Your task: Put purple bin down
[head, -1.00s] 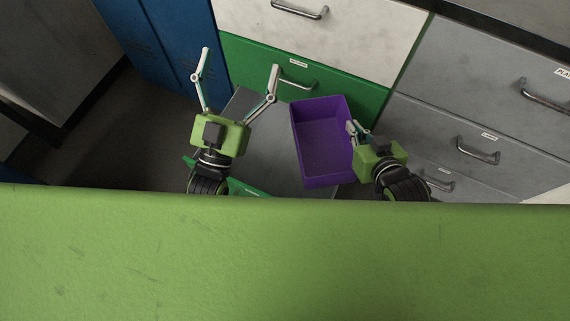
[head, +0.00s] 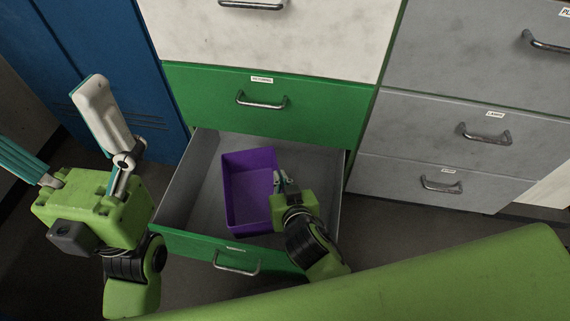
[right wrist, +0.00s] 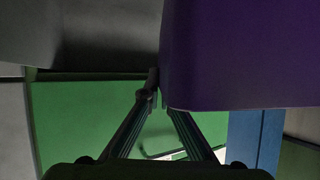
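The purple bin (head: 246,190) is inside the open bottom green drawer (head: 190,185), upright as far as I can see. I cannot tell whether its base touches the drawer floor. My right gripper (head: 281,179) is at the bin's right wall in the head view. In the right wrist view the bin (right wrist: 240,55) fills the upper right, and the fingers (right wrist: 160,96) close together at its wall edge, pinching it. My left gripper (head: 48,118) is open and empty, left of the drawer, with its fingers spread wide.
A shut green drawer (head: 225,98) is above the open one. Grey drawers (head: 440,135) with handles stand to the right, and a blue locker (head: 105,60) to the left. The open drawer has bare floor around the bin.

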